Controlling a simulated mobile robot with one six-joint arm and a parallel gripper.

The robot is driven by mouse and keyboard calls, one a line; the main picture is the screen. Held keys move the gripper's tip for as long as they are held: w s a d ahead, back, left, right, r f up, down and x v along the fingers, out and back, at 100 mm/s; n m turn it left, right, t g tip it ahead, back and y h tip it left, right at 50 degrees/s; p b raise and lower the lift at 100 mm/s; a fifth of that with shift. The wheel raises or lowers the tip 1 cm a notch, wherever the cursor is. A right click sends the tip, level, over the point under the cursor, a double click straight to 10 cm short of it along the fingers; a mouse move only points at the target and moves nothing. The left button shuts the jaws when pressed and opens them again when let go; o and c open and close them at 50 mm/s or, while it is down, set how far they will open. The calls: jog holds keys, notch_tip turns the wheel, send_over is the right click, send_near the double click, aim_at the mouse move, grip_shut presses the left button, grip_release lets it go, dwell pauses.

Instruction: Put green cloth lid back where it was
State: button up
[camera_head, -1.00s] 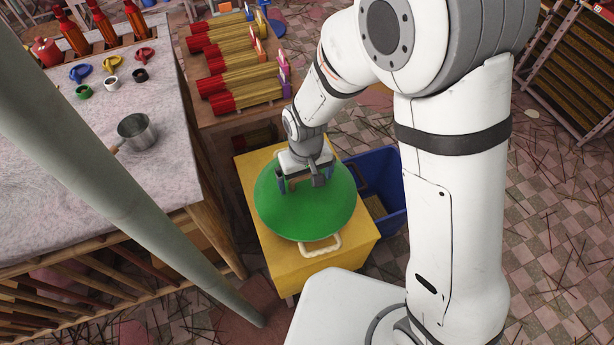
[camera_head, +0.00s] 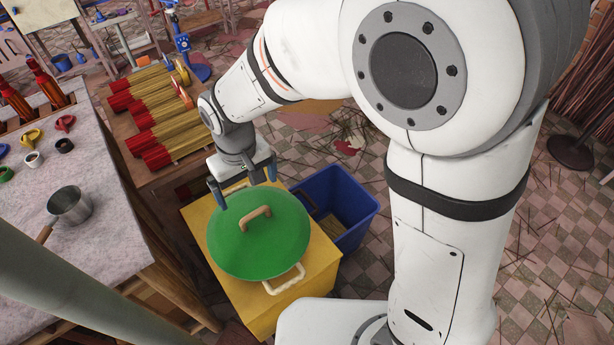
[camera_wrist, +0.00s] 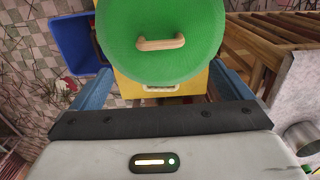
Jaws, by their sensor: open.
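The green lid (camera_head: 247,248) is round with a tan handle (camera_head: 255,216) and sits on top of the yellow box (camera_head: 247,301). A pale loop handle (camera_head: 284,279) shows at the lid's near edge. My gripper (camera_head: 245,193) is open and empty, above the lid's far edge and apart from the lid's tan handle. In the wrist view the green lid (camera_wrist: 162,58) lies ahead of the open fingers, with its handle (camera_wrist: 160,43) in full view. What lies under the lid is hidden.
A blue bin (camera_head: 345,205) stands right of the yellow box. A marble-topped table (camera_head: 100,250) with a metal pot (camera_head: 70,204) is at left. Bundles of red-ended incense sticks (camera_head: 150,115) lie on a wooden table behind. Checkered floor is open at right.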

jog(key=w+d+r+m+t, duration=0.1)
jog(key=d+r+m, duration=0.15)
jog(key=d, duration=0.55)
jog(key=w+d+r+m, duration=0.1)
jog(key=d+r, duration=0.3)
jog(key=d, duration=0.4)
jog(key=s+d+r+m+t, duration=0.1)
jog(key=s+d+m, duration=0.1)
jog(key=d, duration=0.5)
jog(key=s+d+r+m, duration=0.2)
jog(key=s+d, duration=0.3)
jog(key=d, duration=0.2)
jog(key=shift+r+t, duration=0.25)
jog(key=shift+t, duration=0.15)
jog(key=shift+d+m, duration=0.1)
jog(key=shift+m, duration=0.15)
